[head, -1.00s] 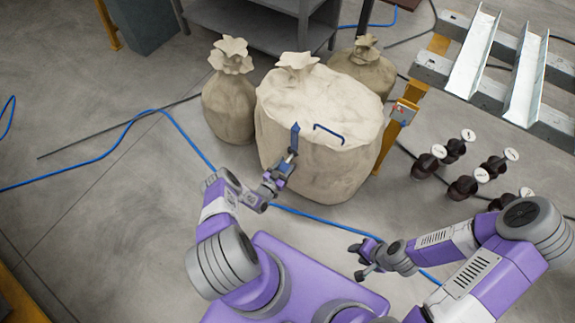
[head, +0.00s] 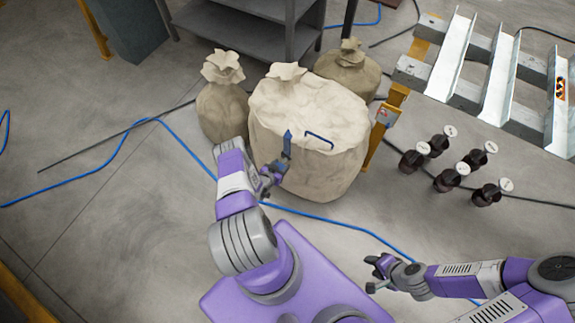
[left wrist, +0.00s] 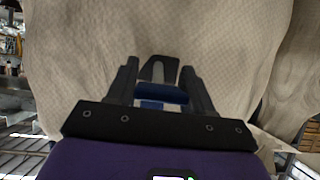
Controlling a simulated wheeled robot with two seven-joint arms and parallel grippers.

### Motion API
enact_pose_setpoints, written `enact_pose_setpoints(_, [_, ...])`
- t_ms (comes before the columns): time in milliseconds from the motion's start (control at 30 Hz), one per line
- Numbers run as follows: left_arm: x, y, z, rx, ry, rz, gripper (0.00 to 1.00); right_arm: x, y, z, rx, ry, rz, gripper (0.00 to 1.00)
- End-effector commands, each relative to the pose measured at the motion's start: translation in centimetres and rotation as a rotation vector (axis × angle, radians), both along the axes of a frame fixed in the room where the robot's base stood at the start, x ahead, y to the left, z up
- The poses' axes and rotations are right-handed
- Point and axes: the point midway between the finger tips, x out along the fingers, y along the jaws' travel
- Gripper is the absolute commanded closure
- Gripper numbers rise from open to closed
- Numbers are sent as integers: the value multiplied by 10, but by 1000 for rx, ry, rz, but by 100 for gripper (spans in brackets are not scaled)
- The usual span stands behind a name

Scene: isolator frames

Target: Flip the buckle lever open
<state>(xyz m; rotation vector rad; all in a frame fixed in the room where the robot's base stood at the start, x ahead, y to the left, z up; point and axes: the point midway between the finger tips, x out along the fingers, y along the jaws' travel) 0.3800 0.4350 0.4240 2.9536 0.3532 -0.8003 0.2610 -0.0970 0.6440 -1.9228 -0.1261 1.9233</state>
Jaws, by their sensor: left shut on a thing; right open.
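A big cream sack (head: 325,165) stands on the floor in front of me. A blue buckle lever (head: 287,143) points up against its near side, and a blue loop (head: 319,140) is on the sack to its right. My left gripper (head: 277,169) is at the lower end of the lever. In the left wrist view, my left gripper (left wrist: 159,78) is shut on the lever's blue part (left wrist: 160,94), with a dark pointed piece (left wrist: 158,68) between the fingertips. The fingers partly hide the buckle. My right gripper (head: 375,272) is open and empty, away from the sack.
A smaller sack (head: 222,105) and an olive sack (head: 348,72) stand close to the big one. A grey shelf (head: 250,35) is behind. Several dark jars (head: 447,178) stand on the right, below a metal rack (head: 478,95). A blue hose (head: 330,222) crosses the floor.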

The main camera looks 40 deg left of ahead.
Motion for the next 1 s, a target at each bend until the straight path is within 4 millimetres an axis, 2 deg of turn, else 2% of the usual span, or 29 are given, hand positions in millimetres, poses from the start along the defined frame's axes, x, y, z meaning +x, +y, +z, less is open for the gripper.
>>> enact_pose_setpoints(400, [-3, 1, -1, -5, 14, 5, 100, 0, 0, 1, 0, 0, 0, 57])
enact_pose_setpoints(433, [-3, 1, -1, -5, 14, 5, 46, 0, 0, 1, 0, 0, 0, 57])
enact_pose_setpoints(567, [-3, 1, -1, -5, 13, 5, 28, 0, 0, 1, 0, 0, 0, 57])
enact_pose_setpoints(867, [-4, 1, 1, -4, 11, 4, 28, 0, 0, 2, 0, 0, 0, 57])
enact_pose_setpoints(1000, [-18, -2, 11, -4, 12, 5, 28, 0, 0, 10, 0, 0, 0, 57])
